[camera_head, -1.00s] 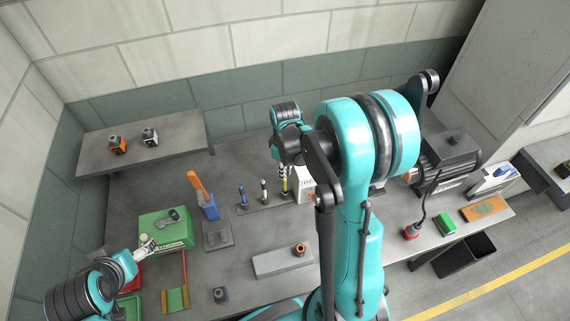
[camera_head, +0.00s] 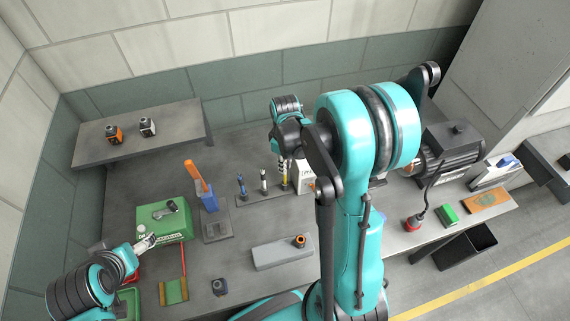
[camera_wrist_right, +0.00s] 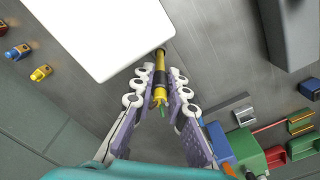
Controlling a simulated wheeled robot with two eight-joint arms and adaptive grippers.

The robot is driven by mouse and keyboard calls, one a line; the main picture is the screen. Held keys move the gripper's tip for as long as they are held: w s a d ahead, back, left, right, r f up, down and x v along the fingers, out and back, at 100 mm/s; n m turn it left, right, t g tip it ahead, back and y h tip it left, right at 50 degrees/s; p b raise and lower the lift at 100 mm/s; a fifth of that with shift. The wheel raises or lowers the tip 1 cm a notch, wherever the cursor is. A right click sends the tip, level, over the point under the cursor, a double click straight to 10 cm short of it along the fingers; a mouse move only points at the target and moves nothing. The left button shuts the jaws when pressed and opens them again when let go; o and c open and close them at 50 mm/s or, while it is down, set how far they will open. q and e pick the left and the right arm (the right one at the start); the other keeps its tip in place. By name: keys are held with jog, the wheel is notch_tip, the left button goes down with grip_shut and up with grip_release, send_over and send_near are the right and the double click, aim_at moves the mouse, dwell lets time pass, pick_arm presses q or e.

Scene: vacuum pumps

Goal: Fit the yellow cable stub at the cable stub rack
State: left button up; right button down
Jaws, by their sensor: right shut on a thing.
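The yellow cable stub (camera_wrist_right: 160,92), with black bands and a green tip, is between the fingertips of my right gripper (camera_wrist_right: 161,82) in the right wrist view. My right gripper is shut on it. In the head view my right arm hides most of this gripper, and a yellow-and-black striped piece (camera_head: 284,181) shows below the wrist. It looks upright at the right end of the cable stub rack (camera_head: 256,195), where blue and dark stubs stand. I cannot tell whether it is seated. My left gripper (camera_head: 147,242) is beside the green box; its jaws are too small to read.
A white box (camera_head: 305,172) stands close right of the rack. A blue holder with an orange tool (camera_head: 207,200) is left of it. A grey block (camera_head: 275,257) lies in front. The green box (camera_head: 165,217) is at left, a motor (camera_head: 447,153) at right.

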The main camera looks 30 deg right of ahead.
jog(key=shift+f+b, duration=1.15)
jog(key=shift+f, duration=0.25)
jog(key=shift+f, duration=0.2)
jog(key=c, duration=1.4)
grip_release()
jog(key=shift+c, duration=0.2)
jog(key=shift+r, duration=0.1)
notch_tip(320, 180, up, 12)
jog(key=shift+f, duration=0.1)
